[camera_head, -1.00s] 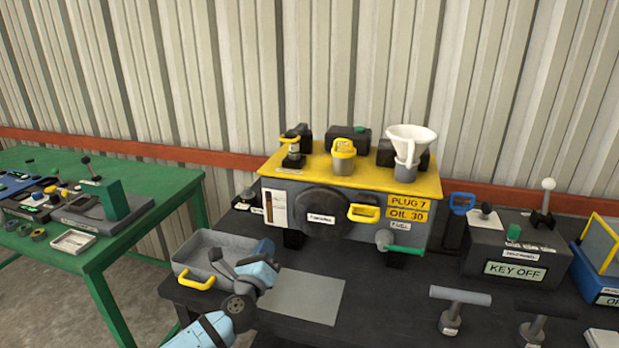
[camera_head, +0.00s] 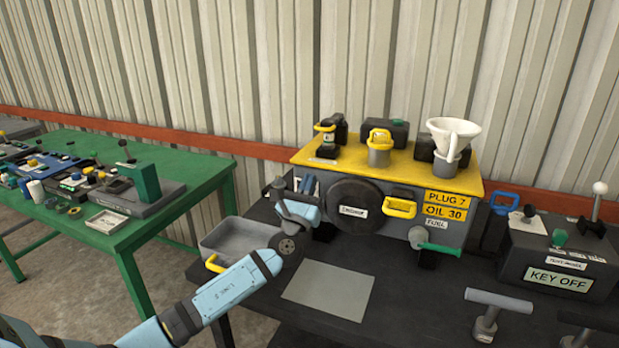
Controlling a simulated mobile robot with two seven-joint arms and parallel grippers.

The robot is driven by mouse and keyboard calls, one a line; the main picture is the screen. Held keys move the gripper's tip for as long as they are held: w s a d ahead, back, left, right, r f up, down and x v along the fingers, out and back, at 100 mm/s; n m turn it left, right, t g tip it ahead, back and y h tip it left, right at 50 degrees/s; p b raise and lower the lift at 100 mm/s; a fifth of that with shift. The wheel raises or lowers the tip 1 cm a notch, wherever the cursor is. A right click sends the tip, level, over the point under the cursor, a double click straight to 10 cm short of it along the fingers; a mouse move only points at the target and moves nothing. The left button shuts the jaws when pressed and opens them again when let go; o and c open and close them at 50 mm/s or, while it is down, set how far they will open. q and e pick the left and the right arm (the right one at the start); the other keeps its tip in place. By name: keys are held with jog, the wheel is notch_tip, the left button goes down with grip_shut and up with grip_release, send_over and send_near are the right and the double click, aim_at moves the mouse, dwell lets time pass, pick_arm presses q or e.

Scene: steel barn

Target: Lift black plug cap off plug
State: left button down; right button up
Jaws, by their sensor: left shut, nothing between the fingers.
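A small upright fitting with a yellow handle (camera_head: 324,128) and a black piece (camera_head: 341,128) stands at the left of the yellow engine top (camera_head: 405,167). The black piece may be the plug cap; it is too small to be sure. My left gripper (camera_head: 279,187) is shut and empty. It is raised in front of the engine's left end, lower in the picture than the fitting and apart from it. It hides part of the engine's left front. My right gripper is not in view.
A grey tray (camera_head: 222,238) with a yellow handle is beside my left wrist. A yellow-handled canister (camera_head: 379,150) and a white funnel (camera_head: 452,132) stand farther right on the engine. A grey mat (camera_head: 328,291) lies bare in front. A green table (camera_head: 196,165) is at left.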

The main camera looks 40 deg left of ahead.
pick_arm(q)
jog(key=p, duration=0.1)
send_near(331, 121)
jog(key=w+f, duration=0.1)
jog(key=r+p, duration=0.1)
jog(key=a+r+p, duration=0.1)
jog(key=r, duration=0.1)
jog(key=shift+w, duration=0.25)
